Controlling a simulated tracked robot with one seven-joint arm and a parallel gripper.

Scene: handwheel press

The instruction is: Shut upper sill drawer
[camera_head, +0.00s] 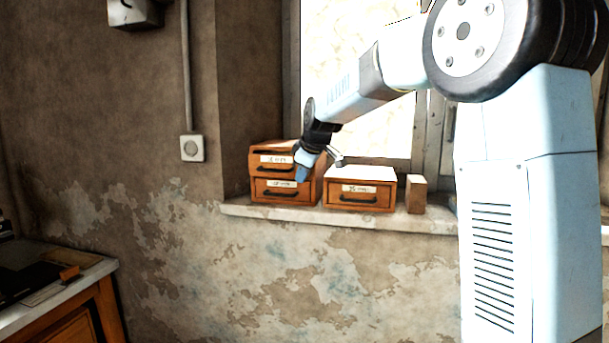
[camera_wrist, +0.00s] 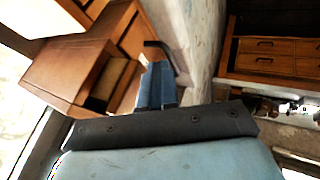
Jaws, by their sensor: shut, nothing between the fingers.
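The stacked two-drawer wooden unit stands at the left end of the window sill in the head view. Its upper drawer (camera_head: 268,159) has a pale label and dark handle; the lower drawer (camera_head: 262,188) is below it. How far the upper drawer stands out is hard to tell. My gripper (camera_head: 302,174) is shut and empty, pointing down near the right side of the drawer fronts and hiding part of them. Contact cannot be judged. In the wrist view, the shut blue fingers (camera_wrist: 157,85) are beside orange-brown wooden box parts (camera_wrist: 75,68) and a dark handle.
A single-drawer box (camera_head: 360,191) stands right of the stack, and a small wooden block (camera_head: 416,193) stands further right on the sill (camera_head: 285,213). The window is behind. A bench (camera_head: 60,288) is at lower left. The wall front below the sill is clear.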

